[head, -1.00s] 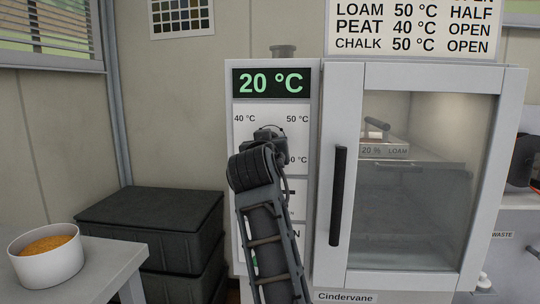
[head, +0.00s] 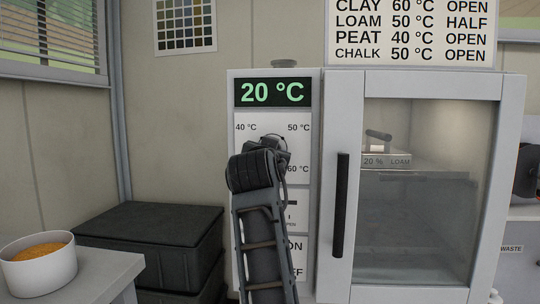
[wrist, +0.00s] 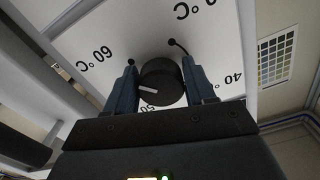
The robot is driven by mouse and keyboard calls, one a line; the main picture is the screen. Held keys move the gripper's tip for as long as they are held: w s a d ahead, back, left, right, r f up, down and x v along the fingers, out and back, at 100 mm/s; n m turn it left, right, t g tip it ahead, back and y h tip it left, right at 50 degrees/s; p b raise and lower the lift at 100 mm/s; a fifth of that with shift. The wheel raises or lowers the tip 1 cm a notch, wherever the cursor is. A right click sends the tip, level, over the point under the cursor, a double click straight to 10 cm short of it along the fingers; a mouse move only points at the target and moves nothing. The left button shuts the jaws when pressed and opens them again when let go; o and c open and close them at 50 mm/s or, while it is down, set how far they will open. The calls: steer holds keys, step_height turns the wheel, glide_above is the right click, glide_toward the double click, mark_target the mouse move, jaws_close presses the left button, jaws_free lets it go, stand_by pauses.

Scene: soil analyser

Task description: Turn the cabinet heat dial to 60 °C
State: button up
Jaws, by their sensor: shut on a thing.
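The heat dial (wrist: 161,83) is a round black knob on the white panel of the cabinet (head: 244,140). In the wrist view the two blue fingers of my gripper (wrist: 162,86) stand on either side of it, shut on it. The dial's white mark points left in that view, near the side of the 60 °C label (wrist: 98,58). A 40 °C label (wrist: 226,87) is on the right, and another label below is partly hidden. In the head view my wrist hides most of the dial. The green display (head: 272,92) reads 20 °C.
The cabinet's glass door (head: 425,200) is shut, with a black handle (head: 340,205) close to the right of my arm. Dark crates (head: 150,230) and a table with a white bowl (head: 38,265) stand to the left.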

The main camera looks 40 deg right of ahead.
steer(key=shift+d+f, duration=0.1)
steer(key=shift+f, duration=0.1)
steer(key=o, duration=0.9)
steer(key=shift+r, duration=0.15)
steer(key=shift+o, duration=0.2)
steer(key=v, duration=0.8)
steer(key=shift+p, duration=0.35)
